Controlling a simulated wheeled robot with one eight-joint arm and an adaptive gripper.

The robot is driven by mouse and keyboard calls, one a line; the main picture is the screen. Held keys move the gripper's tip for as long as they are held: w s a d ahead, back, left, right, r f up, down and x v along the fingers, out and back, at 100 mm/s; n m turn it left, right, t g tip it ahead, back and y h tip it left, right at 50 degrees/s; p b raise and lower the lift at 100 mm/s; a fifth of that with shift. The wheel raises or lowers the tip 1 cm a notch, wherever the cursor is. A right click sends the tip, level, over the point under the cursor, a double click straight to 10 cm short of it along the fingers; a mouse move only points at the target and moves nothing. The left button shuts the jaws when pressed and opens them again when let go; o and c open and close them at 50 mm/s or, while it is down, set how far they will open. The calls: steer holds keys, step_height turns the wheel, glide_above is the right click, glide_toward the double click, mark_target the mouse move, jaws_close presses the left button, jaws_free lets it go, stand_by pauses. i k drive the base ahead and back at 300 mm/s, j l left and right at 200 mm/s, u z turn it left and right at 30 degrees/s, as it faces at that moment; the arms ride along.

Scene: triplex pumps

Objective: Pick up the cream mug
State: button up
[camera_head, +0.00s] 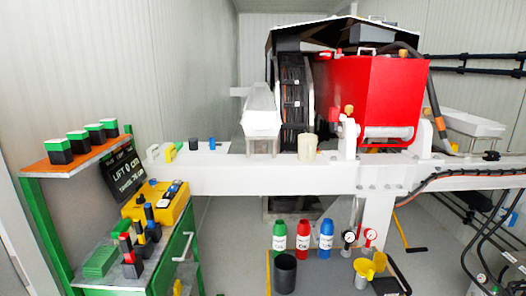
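A small cream cylinder that looks like the cream mug (308,147) stands upright on the white beam (260,180) in the middle of the view. It is just in front of the red machine housing and the dark wheel. I cannot make out a handle on it. My gripper is not in view.
The red housing (375,95) and dark wheel (291,95) stand close behind the mug. A white block (261,110) is left of it. A green cart (180,245) holds a yellow box and tools. Bottles (303,238) and a black cup (285,274) stand below the beam.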

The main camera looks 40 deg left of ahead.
mark_target(307, 142)
steer(key=u, duration=1.45)
